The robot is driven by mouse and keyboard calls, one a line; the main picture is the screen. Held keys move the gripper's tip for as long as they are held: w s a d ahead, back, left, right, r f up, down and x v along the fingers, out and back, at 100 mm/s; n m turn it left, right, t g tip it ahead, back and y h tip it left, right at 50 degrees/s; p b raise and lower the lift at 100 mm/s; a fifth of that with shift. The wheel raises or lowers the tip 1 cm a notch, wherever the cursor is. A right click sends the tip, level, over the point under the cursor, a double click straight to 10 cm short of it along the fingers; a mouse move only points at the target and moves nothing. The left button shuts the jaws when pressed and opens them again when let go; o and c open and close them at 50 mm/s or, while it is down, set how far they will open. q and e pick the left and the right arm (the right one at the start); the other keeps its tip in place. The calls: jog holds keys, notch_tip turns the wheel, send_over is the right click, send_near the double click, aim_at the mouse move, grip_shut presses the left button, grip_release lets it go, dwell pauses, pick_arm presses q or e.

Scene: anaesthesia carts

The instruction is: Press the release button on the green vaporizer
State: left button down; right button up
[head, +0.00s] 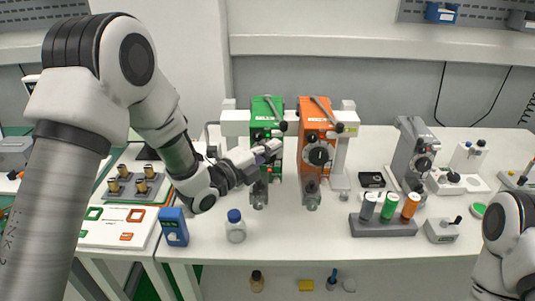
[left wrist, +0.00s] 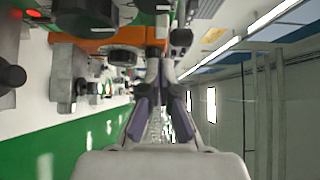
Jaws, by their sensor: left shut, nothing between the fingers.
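The green vaporizer (head: 267,108) stands upright on the bench, left of the orange vaporizer (head: 318,115). My left gripper (head: 270,149) is shut and empty. In the head view it crosses the front of the green vaporizer and hides much of its middle. I cannot tell whether the fingertips touch it. The release button cannot be made out with certainty. In the left wrist view the shut fingers (left wrist: 158,72) point toward dark fittings, with the orange body (left wrist: 85,46) to their left. My right gripper is out of view.
A blue-capped bottle (head: 236,230) and a blue box (head: 174,228) stand near the front edge. A grey rack (head: 382,228) of coloured cylinders and a grey device (head: 412,150) are at right. The bench front between bottle and rack is fairly clear.

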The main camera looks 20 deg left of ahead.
pick_arm(q)
jog(key=b+v, duration=0.3)
jog(key=v, duration=0.8)
jog(key=s+d+f+n+g+y, duration=0.1)
jog(key=s+f+n+g, duration=0.2)
jog(key=f, duration=0.8)
jog(key=s+d+f+n+g+y, duration=0.1)
jog(key=s+f+g+y, duration=0.15)
jog(key=s+f, duration=0.6)
jog(key=s+d+f+n+g+y, duration=0.15)
jog(key=f+g, duration=0.25)
jog(key=f, duration=1)
jog(key=s+a+f+n+g+y, duration=0.2)
jog(key=s+a+f+n+g, duration=0.1)
jog(key=s+n, duration=0.5)
jog(key=s+a+f+n+g+y, duration=0.2)
jog(key=s+a+f+n+g, duration=0.1)
jog(key=s+n, duration=0.5)
jog(key=f+n, duration=0.1)
jog(key=n, duration=0.2)
jog(key=shift+a+f, duration=0.25)
jog(key=shift+f, duration=0.15)
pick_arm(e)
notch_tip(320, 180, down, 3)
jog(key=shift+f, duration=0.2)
